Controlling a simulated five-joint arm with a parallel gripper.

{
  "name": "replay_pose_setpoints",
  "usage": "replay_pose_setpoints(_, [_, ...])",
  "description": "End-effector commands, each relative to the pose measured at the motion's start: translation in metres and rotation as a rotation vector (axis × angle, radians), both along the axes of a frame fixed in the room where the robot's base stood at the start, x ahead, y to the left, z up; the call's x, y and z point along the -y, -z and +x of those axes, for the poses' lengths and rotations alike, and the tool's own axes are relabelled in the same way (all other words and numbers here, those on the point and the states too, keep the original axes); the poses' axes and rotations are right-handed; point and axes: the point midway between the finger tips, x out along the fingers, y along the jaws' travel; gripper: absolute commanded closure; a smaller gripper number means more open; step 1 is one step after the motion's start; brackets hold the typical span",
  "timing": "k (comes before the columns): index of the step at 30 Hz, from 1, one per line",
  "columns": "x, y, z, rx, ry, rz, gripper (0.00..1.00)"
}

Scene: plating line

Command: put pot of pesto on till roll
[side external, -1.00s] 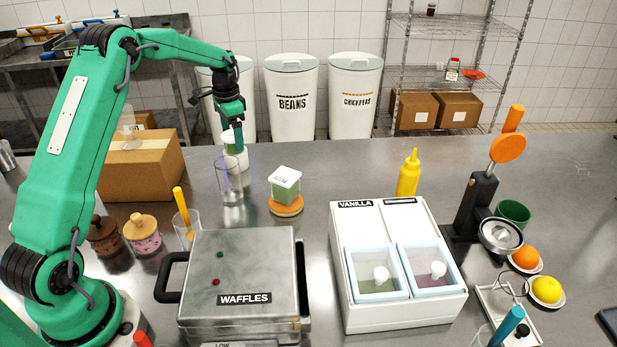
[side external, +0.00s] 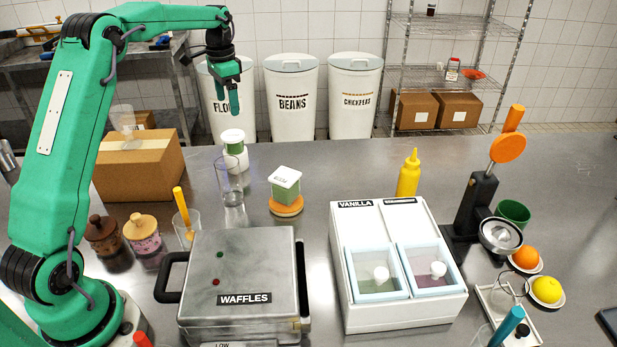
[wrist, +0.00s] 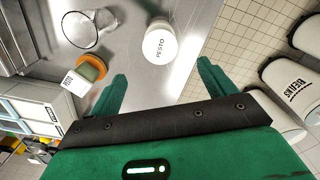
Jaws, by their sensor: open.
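The pot of pesto (side external: 233,137) has a white lid and a green body. It stands upright on top of the white till roll (side external: 237,160) on the steel counter, behind the tall clear glass. In the wrist view the pot's lid (wrist: 160,43), marked PESTO, shows from above and mostly hides what is under it. My gripper (side external: 228,108) is open and empty, above the pot and apart from it. In the wrist view the lid lies beyond the gap between my fingertips (wrist: 160,72).
A clear glass (side external: 230,183) stands just in front of the roll. A square white-lidded tub (side external: 285,182) sits on an orange disc (side external: 286,208) to the right. A cardboard box (side external: 140,168) is at the left.

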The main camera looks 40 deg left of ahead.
Motion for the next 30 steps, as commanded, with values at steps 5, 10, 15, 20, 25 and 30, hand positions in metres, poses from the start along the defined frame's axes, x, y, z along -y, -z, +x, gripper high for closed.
replay_pose_setpoints(5, [0.0, 0.0, 0.0, 0.0, 0.0, 0.0, 0.17])
replay_pose_setpoints(10, [0.0, 0.0, 0.0, 0.0, 0.0, 0.0, 0.17])
replay_pose_setpoints(15, [0.002, -0.003, -0.001, 0.004, -0.001, 0.002, 0.17])
replay_pose_setpoints(20, [0.014, -0.015, -0.007, 0.02, -0.011, 0.008, 0.17])
replay_pose_setpoints(25, [0.037, -0.038, -0.021, 0.056, -0.032, 0.02, 0.17])
replay_pose_setpoints(30, [0.066, -0.063, -0.044, 0.104, -0.062, 0.03, 0.17])
